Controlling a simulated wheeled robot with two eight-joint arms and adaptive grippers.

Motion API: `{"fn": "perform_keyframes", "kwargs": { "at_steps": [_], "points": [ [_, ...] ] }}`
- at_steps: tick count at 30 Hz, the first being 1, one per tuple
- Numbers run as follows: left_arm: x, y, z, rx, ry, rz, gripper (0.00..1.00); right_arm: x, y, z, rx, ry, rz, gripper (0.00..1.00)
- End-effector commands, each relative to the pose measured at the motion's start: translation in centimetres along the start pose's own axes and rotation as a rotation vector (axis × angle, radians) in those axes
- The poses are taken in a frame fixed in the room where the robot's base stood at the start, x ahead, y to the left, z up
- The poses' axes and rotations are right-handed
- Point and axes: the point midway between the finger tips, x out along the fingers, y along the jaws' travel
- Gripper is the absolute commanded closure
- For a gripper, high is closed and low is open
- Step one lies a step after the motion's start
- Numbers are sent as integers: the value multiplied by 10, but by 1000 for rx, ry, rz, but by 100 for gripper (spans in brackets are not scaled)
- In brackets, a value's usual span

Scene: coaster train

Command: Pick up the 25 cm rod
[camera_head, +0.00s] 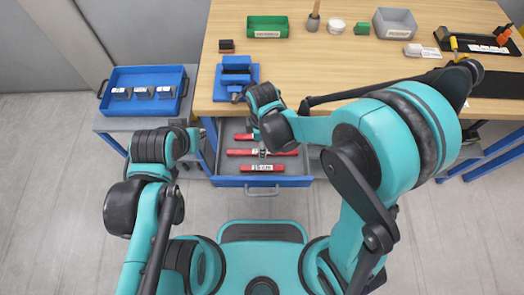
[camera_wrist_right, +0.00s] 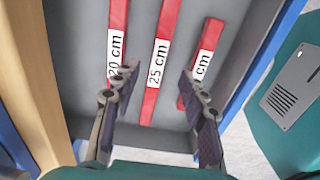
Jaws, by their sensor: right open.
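The 25 cm rod (camera_head: 285,153) is a red bar with a white label, lying in the middle of the open drawer (camera_head: 262,181). In the right wrist view the 25 cm rod (camera_wrist_right: 157,63) lies between a 20 cm rod (camera_wrist_right: 116,35) and a shorter rod (camera_wrist_right: 210,37) whose number is partly hidden. My right gripper (camera_wrist_right: 160,77) is open above the drawer, its fingers on either side of the 25 cm rod and apart from it. In the head view my right arm partly covers the rods. My left gripper (camera_head: 201,133) is left of the drawer; its fingers are unclear.
The wooden workbench (camera_head: 350,68) stands above the drawer, with a blue vise (camera_head: 236,75), a green bin (camera_head: 267,27) and a grey bin (camera_head: 395,23). A blue tray (camera_head: 145,78) with several grey blocks stands at left. The drawer walls surround the rods closely.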

Motion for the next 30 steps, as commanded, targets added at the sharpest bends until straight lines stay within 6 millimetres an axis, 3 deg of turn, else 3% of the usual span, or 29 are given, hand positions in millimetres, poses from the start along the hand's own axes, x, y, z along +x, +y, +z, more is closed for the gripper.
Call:
{"fn": "perform_keyframes", "kwargs": {
  "at_steps": [7,15,20,30],
  "points": [
    [19,0,13,0,0,0,81,40,3,-6,0,0,1,57],
    [18,0,13,0,0,0,81,43,3,-5,1,0,1,57],
    [18,0,13,0,0,0,81,43,3,-5,1,0,1,99],
    [18,0,13,0,0,0,81,42,3,-5,2,0,1,100]
  ]
}}
